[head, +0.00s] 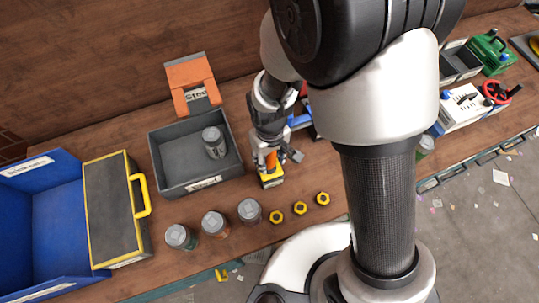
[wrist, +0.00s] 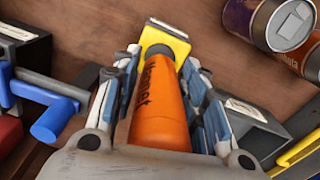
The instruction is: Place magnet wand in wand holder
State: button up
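The magnet wand (wrist: 158,105) has an orange handle with printed lettering and a yellow head. In the wrist view it lies lengthwise between the fingers of my gripper (wrist: 161,68), which close against both sides of the handle. In the head view my gripper (head: 270,152) points down, with the wand's yellow head (head: 271,180) below it, at or just above the table; I cannot tell if it touches. A blue and red fixture (head: 303,118), partly hidden behind my arm, stands beyond the gripper. I cannot tell whether it is the wand holder.
A grey bin (head: 172,174) with one can stands left of my gripper, before an orange sign (head: 188,75). Several cans (head: 214,223) and yellow nuts (head: 301,208) line the front edge. A yellow-edged case (head: 108,205) and blue bin (head: 58,215) are at left.

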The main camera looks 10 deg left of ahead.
jog(key=shift+o, duration=0.8)
jog(key=shift+r, duration=0.1)
notch_tip(320, 180, up, 13)
jog(key=p, duration=0.4)
jog(key=shift+r, duration=0.15)
jog(key=shift+d+r, duration=0.1)
jog(key=shift+r, duration=0.05)
jog(key=d+r+m+t, duration=0.2)
jog(key=d+r+m, duration=0.1)
jog(key=d+r, duration=0.7)
jog(key=s+d+r+m+t, duration=0.2)
jog(key=s+d+r+m, duration=0.3)
jog(key=s+d+r, duration=0.3)
jog(key=shift+s+d+r+t, duration=0.35)
jog(key=shift+s+d, duration=0.25)
jog(key=shift+d, duration=0.5)
